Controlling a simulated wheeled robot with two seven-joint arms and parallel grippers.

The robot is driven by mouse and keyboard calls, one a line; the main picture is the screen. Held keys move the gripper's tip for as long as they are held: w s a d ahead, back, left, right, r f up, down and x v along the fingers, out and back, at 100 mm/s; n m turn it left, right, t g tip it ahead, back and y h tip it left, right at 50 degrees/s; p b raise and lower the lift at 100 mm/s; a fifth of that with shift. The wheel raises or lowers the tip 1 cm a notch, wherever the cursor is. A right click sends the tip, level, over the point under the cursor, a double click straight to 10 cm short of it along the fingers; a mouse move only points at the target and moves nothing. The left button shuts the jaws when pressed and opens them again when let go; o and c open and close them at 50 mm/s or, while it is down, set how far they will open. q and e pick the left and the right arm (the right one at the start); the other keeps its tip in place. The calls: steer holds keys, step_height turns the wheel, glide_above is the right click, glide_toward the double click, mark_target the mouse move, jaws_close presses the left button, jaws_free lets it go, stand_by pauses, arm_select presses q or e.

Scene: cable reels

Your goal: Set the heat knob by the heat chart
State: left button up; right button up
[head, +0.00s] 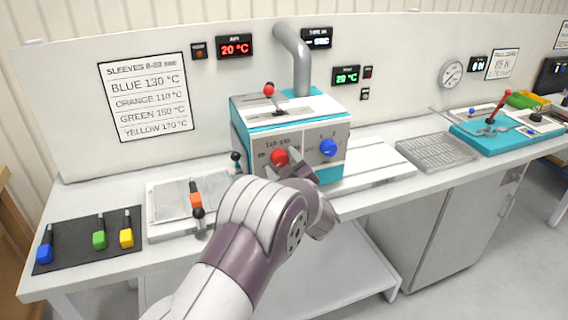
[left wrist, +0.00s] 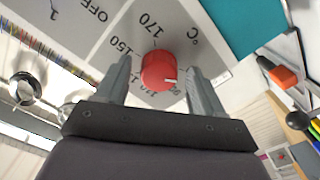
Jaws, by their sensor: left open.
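The heat chart (head: 145,97) on the wall lists blue 130, orange 110, green 150 and yellow 170 °C. The red heat knob (head: 279,157) is on the front of the grey and teal machine (head: 290,135). In the left wrist view the red knob (left wrist: 158,70) sits between the open fingers of my left gripper (left wrist: 160,80), with a gap visible on each side. Its white mark points right and slightly down in that view; numbers near it are partly hidden, so its exact setting is unclear. In the head view my left gripper (head: 292,170) is at the knob. My right gripper is out of view.
A blue knob (head: 328,148) is right of the red one. An orange-handled piece (head: 196,200) lies at the grey plate (head: 165,232). Blue, green and yellow pieces lie on the dark mat (head: 75,243). Red and green displays read 20 °C.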

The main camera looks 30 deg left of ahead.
arm_select(q)
steer(key=shift+d, duration=0.1)
steer(key=c, duration=1.1)
steer(key=shift+o, duration=0.2)
